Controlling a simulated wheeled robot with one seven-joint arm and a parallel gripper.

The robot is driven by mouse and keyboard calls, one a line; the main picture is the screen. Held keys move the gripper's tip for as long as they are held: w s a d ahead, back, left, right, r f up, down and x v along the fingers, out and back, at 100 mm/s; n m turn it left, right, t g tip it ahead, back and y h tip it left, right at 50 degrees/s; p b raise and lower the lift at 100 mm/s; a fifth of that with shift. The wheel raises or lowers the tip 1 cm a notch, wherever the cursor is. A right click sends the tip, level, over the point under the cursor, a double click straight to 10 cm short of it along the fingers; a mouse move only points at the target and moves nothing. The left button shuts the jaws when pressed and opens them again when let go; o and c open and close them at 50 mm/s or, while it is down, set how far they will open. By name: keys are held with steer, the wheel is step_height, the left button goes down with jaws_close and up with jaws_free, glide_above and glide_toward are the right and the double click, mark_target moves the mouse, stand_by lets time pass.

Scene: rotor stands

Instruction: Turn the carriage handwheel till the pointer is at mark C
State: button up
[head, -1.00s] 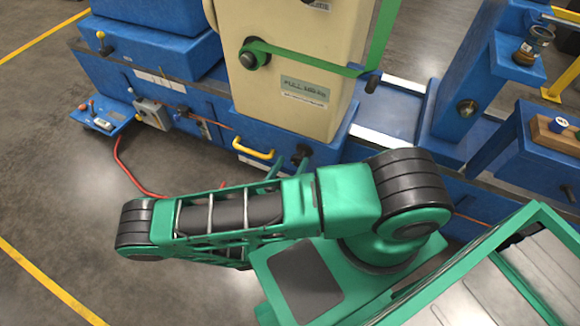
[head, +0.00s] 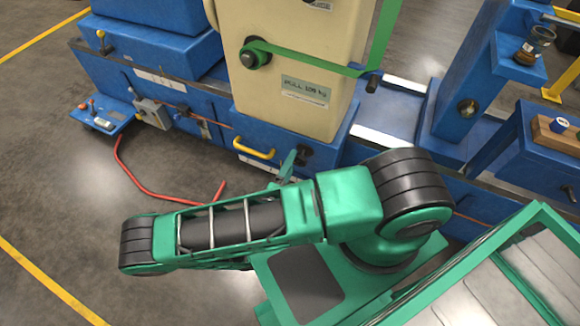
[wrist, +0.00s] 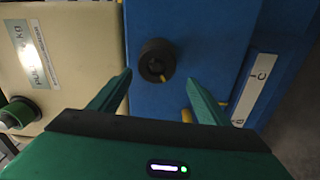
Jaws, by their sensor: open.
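The black carriage handwheel (wrist: 157,60) is on the blue carriage face in the wrist view, ahead of and between my fingertips. It also shows in the head view (head: 305,153). My gripper (wrist: 160,77) is open and empty, its two green fingers spread either side of the wheel's line; I cannot tell whether either touches it. In the head view only a green fingertip (head: 289,162) shows beside the wheel. A white scale plate (wrist: 257,85) with a letter C lies right of the wheel in the wrist view; another letter is partly hidden. I cannot make out the pointer.
A yellow bar handle (head: 254,148) sticks out left of the wheel in the head view. A cream housing (head: 290,60) with a green belt stands above. A red hose (head: 150,190) lies on the floor.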

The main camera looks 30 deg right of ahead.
mark_target(298, 162)
steer(key=shift+s+d+f+n, duration=0.2)
steer(key=shift+s+n, duration=0.2)
steer(key=shift+n, duration=0.3)
steer(key=shift+x, duration=1.8)
steer(key=shift+r, duration=0.1)
steer(key=shift+s+d+r, duration=0.15)
steer(key=shift+s+d+r, duration=0.25)
steer(key=shift+s, duration=0.1)
